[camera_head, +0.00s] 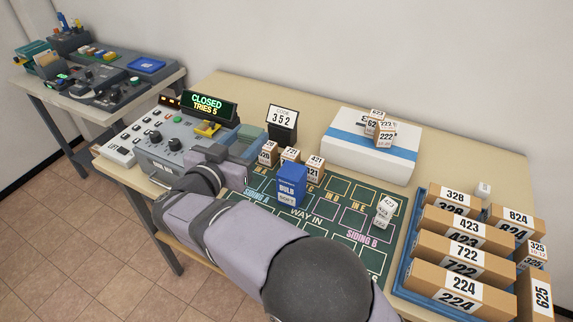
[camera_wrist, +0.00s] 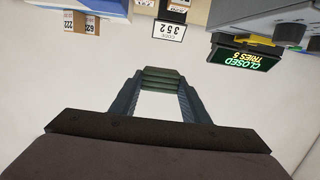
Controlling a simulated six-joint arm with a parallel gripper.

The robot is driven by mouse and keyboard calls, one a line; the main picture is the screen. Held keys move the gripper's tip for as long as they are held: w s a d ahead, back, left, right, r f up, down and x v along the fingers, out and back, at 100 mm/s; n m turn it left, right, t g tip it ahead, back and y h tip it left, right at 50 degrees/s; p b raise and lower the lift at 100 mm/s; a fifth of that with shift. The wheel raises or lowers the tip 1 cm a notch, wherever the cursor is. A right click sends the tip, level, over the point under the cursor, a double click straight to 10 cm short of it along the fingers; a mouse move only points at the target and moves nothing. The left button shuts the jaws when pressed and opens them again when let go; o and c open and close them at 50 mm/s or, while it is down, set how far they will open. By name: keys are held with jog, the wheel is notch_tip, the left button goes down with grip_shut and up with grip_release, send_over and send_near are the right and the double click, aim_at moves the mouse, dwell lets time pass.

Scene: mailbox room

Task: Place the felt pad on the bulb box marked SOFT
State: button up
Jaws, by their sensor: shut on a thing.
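A blue bulb box (camera_head: 291,186) stands upright on the dark green sorting mat in the head view. In the wrist view my gripper (camera_wrist: 161,84) is shut on a flat grey-green piece (camera_wrist: 162,74) across the fingertips, which looks like the felt pad. It is held up, apart from the box. No other felt pad shows.
Small numbered boxes (camera_head: 289,155) stand behind the bulb box. A white parcel (camera_head: 345,157) with a blue band is at the back. A blue tray (camera_head: 402,274) of long numbered boxes is at the right. The console display (camera_head: 208,104) reads CLOSED, TRIES 5.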

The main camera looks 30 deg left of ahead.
notch_tip(320, 180, up, 5)
jog(key=m+h+p, duration=0.1)
jog(key=p, duration=0.1)
send_over(288, 176)
jog(key=a, duration=0.2)
jog(key=shift+h, duration=0.3)
jog(key=shift+d+f, duration=0.35)
jog(key=shift+f, duration=1.7)
jog(key=shift+d+f, duration=0.35)
jog(key=shift+f, duration=1.7)
jog(key=shift+d+f, duration=0.35)
jog(key=shift+f, duration=1.7)
jog(key=shift+f, duration=0.15)
jog(key=o, duration=1)
